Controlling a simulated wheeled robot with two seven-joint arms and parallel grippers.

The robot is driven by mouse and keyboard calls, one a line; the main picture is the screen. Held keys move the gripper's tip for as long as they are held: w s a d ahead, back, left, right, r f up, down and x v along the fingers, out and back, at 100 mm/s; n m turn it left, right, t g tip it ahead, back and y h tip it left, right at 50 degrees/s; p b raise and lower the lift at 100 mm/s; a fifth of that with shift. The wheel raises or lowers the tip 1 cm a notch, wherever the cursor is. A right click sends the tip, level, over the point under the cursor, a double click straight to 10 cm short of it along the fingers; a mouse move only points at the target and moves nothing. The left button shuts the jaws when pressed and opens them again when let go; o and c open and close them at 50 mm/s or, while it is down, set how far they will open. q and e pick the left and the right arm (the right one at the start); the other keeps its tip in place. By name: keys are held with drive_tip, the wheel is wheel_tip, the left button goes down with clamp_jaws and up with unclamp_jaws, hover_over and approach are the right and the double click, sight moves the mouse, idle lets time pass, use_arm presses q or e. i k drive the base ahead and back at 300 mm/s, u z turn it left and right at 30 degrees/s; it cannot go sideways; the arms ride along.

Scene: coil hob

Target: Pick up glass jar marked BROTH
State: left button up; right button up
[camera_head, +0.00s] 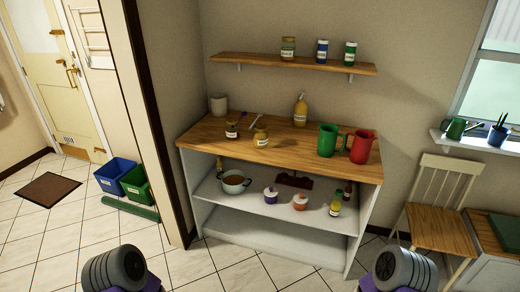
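Several labelled jars are in the head view, but the lettering is too small to read, so I cannot tell which is marked BROTH. A jar with yellowish contents and a pale label (261,138) stands on the wooden counter. A darker jar with a pale label (232,131) stands left of it. A greenish-tan glass jar with a pale label (288,48) stands at the left on the wall shelf. Neither gripper is in view.
The counter (205,135) also holds a beige cup (218,105), a yellow bottle (300,112), a green mug (327,140) and a red jug (361,147). The wall shelf (260,62) holds two more containers. A pot (234,182) sits below. A chair (440,225) stands right.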

sight(260, 139)
drive_tip(key=u, duration=0.75)
drive_tip(key=i, duration=0.65)
drive_tip(key=u, duration=0.75)
drive_tip(key=i, duration=1.05)
drive_tip(key=z, duration=0.3)
